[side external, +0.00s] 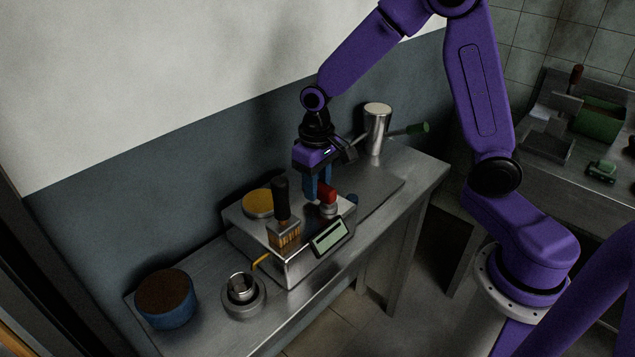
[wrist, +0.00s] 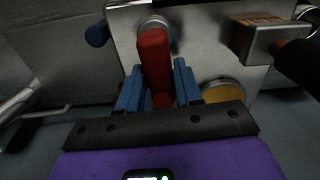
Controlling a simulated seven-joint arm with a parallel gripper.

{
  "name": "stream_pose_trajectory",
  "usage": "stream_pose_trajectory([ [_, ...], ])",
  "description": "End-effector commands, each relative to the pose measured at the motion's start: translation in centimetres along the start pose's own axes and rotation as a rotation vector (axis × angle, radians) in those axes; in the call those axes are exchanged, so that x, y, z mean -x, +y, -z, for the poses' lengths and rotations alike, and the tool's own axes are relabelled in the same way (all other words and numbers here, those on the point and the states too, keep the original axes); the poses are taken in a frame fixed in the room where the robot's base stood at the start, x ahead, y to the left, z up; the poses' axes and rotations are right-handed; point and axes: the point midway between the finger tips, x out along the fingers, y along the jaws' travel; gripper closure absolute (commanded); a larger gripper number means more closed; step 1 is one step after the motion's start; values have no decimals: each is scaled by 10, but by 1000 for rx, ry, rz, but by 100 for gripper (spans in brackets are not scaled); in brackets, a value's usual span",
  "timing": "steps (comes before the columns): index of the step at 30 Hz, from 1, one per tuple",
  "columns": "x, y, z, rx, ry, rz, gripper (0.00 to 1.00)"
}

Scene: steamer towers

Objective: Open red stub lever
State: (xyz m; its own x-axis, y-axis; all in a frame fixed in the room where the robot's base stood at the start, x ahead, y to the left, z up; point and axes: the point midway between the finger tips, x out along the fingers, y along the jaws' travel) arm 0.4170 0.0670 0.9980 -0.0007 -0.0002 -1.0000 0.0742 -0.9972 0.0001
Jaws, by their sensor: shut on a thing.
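The red stub lever (side external: 327,194) sits on a round metal mount on top of a metal box with a display. It also shows in the wrist view (wrist: 153,58), where it runs from the mount back between my blue fingers. My gripper (side external: 318,187) is above the box, pointing down. In the wrist view my gripper (wrist: 158,90) has one finger on each side of the lever and is shut on it. The lever's near end is partly hidden low between the fingers.
On the box are a dark-handled brush (side external: 284,235), a yellow-topped round piece (side external: 258,204) and a display (side external: 330,237). A blue knob (side external: 351,200) is close to the lever. A blue tub (side external: 166,299), metal cups (side external: 242,292) and a steel cylinder (side external: 377,128) stand along the bench.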

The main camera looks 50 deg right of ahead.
Motion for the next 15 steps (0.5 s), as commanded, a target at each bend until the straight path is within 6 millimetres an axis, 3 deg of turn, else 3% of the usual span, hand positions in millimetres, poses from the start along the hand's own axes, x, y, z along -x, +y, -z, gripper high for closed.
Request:
stream_pose_trajectory([
  [15,1,-14,-2,435,2,0,96],
])
